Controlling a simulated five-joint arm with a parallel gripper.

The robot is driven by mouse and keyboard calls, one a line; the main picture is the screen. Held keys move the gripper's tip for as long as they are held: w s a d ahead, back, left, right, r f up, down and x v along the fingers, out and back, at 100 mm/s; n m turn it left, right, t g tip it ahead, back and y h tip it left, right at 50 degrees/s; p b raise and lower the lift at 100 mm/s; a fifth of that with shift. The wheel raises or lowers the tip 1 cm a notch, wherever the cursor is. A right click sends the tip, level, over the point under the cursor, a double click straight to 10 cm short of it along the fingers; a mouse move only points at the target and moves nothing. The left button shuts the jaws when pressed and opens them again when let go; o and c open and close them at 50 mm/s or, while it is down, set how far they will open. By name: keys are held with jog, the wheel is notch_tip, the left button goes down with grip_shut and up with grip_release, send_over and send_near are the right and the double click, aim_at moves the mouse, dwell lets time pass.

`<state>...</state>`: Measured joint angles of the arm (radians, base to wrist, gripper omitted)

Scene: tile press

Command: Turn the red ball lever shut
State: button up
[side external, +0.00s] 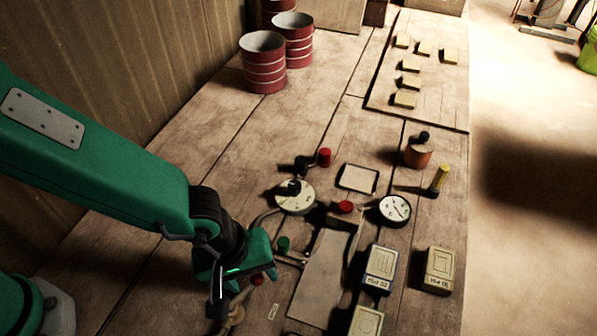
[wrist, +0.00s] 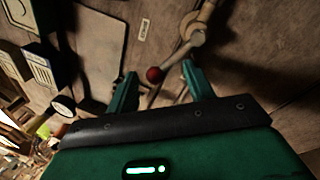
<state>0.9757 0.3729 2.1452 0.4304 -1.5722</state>
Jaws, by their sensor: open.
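The red ball (wrist: 153,74) is the end knob of a pale metal lever (wrist: 178,53) that runs from a brass-coloured valve (wrist: 200,28) in the wrist view. My gripper (wrist: 158,84) is open, with one green jaw on each side of the red ball and lever. I cannot tell whether either jaw touches the lever. The valve (side external: 236,314) there is partly hidden by my gripper.
A green knob (side external: 284,243) on a pipe and a round dial with a black knob (side external: 295,196) stand close by. A flat plate (side external: 322,277) and several labelled boxes (side external: 380,268) lie to the right. Red drums (side external: 263,62) stand at the back. The bench's left middle is clear.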

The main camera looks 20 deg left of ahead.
jog(key=shift+c, duration=0.4)
grip_shut()
jog(key=shift+s+d, duration=0.1)
jog(key=shift+d, duration=0.05)
jog(key=shift+s+d+m, duration=0.25)
jog(key=shift+d+m, duration=0.1)
jog(key=shift+m, duration=0.55)
jog(key=shift+s+d+m, duration=0.2)
jog(key=shift+d+m, duration=0.15)
jog(key=shift+m, duration=0.55)
jog(key=shift+s+d+m, duration=0.15)
jog(key=shift+s+m, duration=0.05)
jog(key=shift+m, duration=0.4)
jog(key=shift+s+d+m, duration=0.15)
jog(key=shift+m, duration=0.45)
jog(key=shift+a+f, duration=0.1)
